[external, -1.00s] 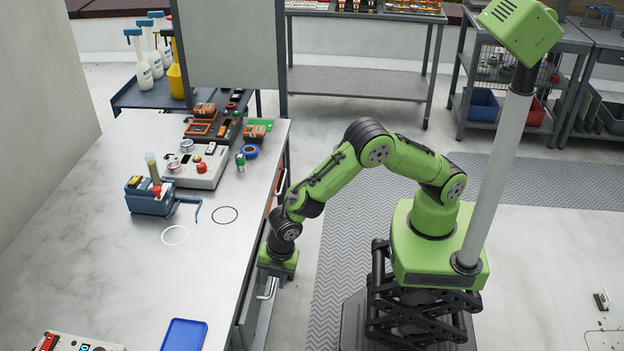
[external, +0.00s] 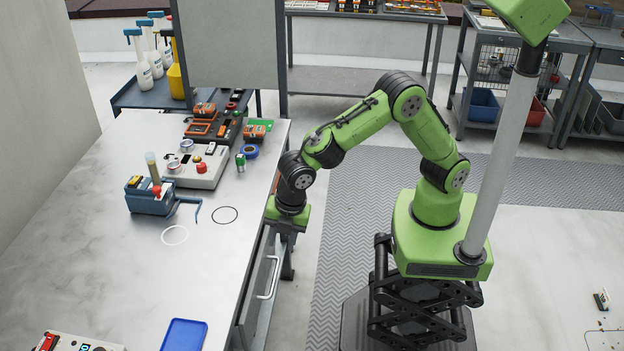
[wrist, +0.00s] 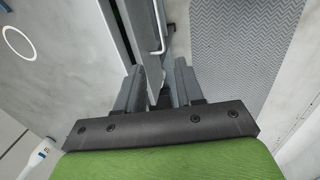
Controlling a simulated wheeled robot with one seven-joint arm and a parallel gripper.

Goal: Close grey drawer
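The grey drawer front (external: 258,300) is on the right side of the workbench, with a white bar handle (external: 270,270). The handle also shows at the top of the wrist view (wrist: 159,28). My gripper (external: 289,228) points down beside the bench edge, at the far end of this drawer front. In the wrist view my gripper (wrist: 158,72) has its two dark fingers apart, with a thin grey panel edge between them. I cannot tell whether the fingers touch it. How far the drawer stands out is hard to see.
The workbench top (external: 110,270) carries a blue tool holder (external: 150,202), a grey control box (external: 198,168) and a blue tray (external: 184,335). Patterned floor matting (external: 335,250) lies between the bench and my base. The floor beside the drawer is clear.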

